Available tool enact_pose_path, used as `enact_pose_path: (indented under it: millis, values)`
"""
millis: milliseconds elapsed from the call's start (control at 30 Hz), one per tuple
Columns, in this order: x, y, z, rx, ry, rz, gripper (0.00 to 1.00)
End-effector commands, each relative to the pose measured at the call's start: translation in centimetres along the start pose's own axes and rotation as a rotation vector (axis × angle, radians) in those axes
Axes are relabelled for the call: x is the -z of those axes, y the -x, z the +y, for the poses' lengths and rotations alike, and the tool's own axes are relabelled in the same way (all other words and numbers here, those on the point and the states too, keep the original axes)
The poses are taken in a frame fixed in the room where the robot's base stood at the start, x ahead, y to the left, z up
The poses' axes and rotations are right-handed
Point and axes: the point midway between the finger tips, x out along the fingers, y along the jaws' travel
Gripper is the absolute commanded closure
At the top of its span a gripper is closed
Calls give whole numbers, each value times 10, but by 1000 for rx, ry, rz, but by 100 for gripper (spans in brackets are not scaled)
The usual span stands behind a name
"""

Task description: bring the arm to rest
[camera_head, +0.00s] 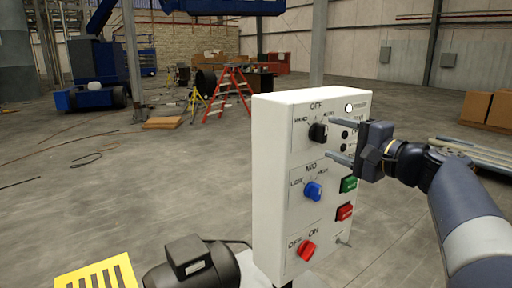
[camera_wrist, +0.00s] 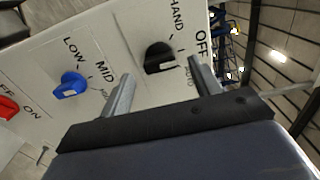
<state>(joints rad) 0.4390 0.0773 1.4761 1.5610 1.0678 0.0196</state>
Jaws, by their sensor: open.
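My gripper (camera_head: 335,141) is at the right side of a white control box (camera_head: 270,180), in front of its panel. Its two fingers are apart with nothing between them. In the wrist view my gripper (camera_wrist: 160,85) shows open, with the black knob (camera_wrist: 158,58) just beyond the fingertips. The black knob (camera_head: 318,132) is labelled HAND and OFF. Below it are a blue knob (camera_head: 313,191) labelled LOW and MID and a red knob (camera_head: 306,249) labelled OFF and ON. I cannot tell whether a fingertip touches the panel.
Green (camera_head: 348,184) and red (camera_head: 344,212) buttons sit on the panel's right side. A dark motor (camera_head: 190,265) and a yellow slotted plate (camera_head: 97,275) are at the lower left. A red ladder (camera_head: 230,92) stands far back. The floor to the left is mostly clear.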

Motion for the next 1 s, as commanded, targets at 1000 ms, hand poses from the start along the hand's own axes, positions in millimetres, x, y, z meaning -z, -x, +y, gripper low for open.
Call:
enact_pose_path:
  millis: [1000]
  values:
    - [0, -32, -1, 0, 652, 1, 40]
